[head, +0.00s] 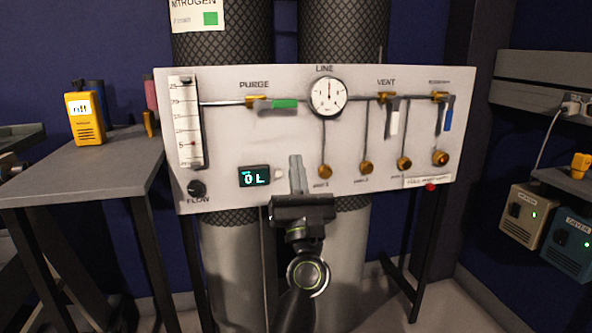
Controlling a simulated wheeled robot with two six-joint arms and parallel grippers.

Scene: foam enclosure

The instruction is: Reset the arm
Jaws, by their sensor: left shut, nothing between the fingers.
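My left gripper (296,172) is in front of the lower middle of a white gas panel (225,130). Its fingers point up and are closed together, with nothing between them. The arm comes up from the bottom of the view. The fingertips overlap the panel in the picture, between a small display (254,176) reading "0 L" and a row of brass ports (325,171). I cannot tell whether they touch the panel. My right gripper is not in view.
The panel carries a green purge handle (284,104), a line gauge (328,97), a white vent handle (394,122), a blue handle (448,119) and a flow knob (197,188). A yellow meter reading "off" (85,120) stands on a grey table (90,172) at left. Boxes (525,215) hang at right.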

